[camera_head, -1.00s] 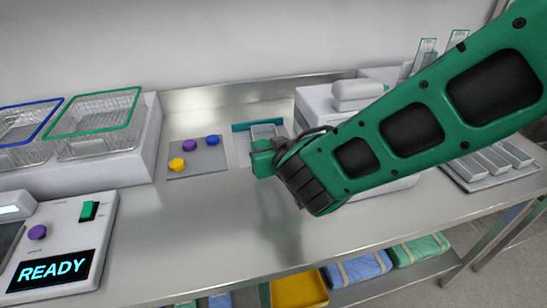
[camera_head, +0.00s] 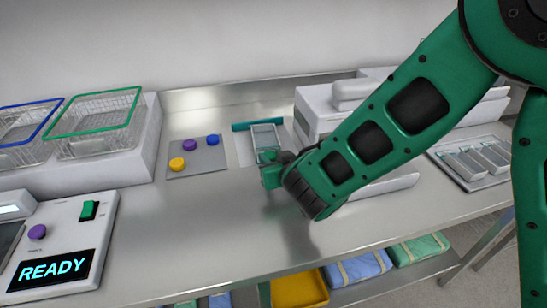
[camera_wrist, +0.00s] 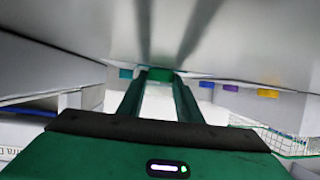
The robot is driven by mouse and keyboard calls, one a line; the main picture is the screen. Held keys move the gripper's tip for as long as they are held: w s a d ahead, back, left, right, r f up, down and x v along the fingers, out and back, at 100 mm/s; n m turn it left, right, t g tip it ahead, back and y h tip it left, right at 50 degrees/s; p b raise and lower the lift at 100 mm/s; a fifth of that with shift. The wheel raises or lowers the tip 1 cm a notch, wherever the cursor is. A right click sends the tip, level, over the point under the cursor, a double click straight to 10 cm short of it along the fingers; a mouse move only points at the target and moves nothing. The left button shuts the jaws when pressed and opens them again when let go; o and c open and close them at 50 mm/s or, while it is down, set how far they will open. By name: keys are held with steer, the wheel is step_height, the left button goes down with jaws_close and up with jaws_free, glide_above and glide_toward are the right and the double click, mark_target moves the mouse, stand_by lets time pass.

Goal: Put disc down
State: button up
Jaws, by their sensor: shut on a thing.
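My gripper (camera_head: 269,178) is shut on a small green thing low above the bench, in front of the grey tray (camera_head: 242,150) with the teal back edge. In the wrist view the green disc (camera_wrist: 162,74) shows between the fingertips, seen edge-on; its full shape is hidden. I cannot tell whether it touches the bench. On a grey plate (camera_head: 208,163) left of the gripper stand a yellow disc (camera_head: 177,164), a purple disc (camera_head: 190,145) and a blue disc (camera_head: 212,140).
Wire baskets with green (camera_head: 97,94) and blue (camera_head: 45,128) rims stand at the left on a white block. A white machine (camera_head: 315,115) stands behind my arm. A tray of metal bars (camera_head: 460,185) lies at right. The bench front (camera_head: 190,235) is clear.

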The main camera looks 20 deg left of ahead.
steer(key=o, duration=1)
steer(key=shift+r, duration=0.1)
steer(key=v, duration=1.2)
